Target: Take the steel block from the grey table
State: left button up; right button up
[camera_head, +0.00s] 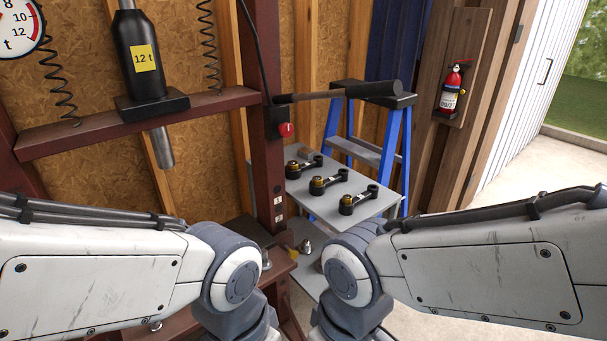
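The grey table (334,207) stands in the middle, just right of the dark red press post. A small brownish-grey block (305,153) sits at its back left corner, partly behind a black link arm; it may be the steel block, but it is too small to be sure. Both my arms come in from the lower left and lower right, and their dark grey joints are near the bottom middle. Neither gripper shows in this view.
Several black link arms with brass bushings (329,181) lie across the table top. A metal part (305,246) sits on a lower shelf. The red press post (266,130) rises close to the table's left.

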aim_at(305, 153)
jog(key=z, duration=1.5)
jog(key=i, duration=4.35)
jog(key=u, duration=4.25)
jog(key=i, duration=0.4)
jog(key=u, duration=0.15)
